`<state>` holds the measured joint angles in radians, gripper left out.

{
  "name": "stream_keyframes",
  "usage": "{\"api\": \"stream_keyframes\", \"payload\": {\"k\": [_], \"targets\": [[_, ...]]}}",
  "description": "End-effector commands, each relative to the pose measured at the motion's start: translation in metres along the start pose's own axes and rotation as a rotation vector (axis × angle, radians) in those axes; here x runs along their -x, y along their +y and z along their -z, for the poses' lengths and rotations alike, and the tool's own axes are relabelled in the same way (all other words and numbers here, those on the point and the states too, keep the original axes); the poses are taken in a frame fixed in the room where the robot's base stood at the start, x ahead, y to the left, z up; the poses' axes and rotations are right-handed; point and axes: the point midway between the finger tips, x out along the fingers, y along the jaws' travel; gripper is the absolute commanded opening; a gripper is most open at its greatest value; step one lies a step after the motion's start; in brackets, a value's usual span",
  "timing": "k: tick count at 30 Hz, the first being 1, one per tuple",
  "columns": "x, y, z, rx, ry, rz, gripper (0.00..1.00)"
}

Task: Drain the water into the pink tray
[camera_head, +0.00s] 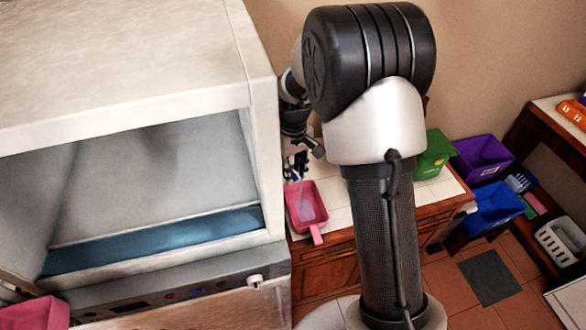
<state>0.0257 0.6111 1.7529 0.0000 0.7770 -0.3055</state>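The pink tray (320,205) sits on the white counter left of my arm, with its handle toward the front. A pale, bluish patch or streak shows inside it, which may be water. My gripper (298,165) is small and dark and is above the back of the tray, partly hidden behind my arm and the white cabinet's edge. I cannot tell whether its fingers are open or shut, or whether they hold anything. Another pink object (36,314) shows at the bottom left corner, cut off by the frame.
A large white open-fronted cabinet (120,95) fills the left side. A green bin (434,155) stands on the counter right of my arm. Purple (482,157) and blue (494,207) bins and a white basket (560,246) are farther right.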

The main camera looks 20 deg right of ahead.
Motion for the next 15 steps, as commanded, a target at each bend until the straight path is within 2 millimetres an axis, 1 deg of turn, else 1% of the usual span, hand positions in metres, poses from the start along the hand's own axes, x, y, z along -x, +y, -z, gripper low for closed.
{"api": "stream_keyframes", "payload": {"k": [2,11,14,15], "targets": [[0.000,0.000,0.000,0.000,0.000,0.000,0.33],[0.001,0.000,0.000,0.000,0.000,0.000,0.33],[0.007,0.000,0.000,0.000,0.001,0.000,0.33],[0.012,0.000,0.001,0.000,0.001,0.000,0.33]]}}
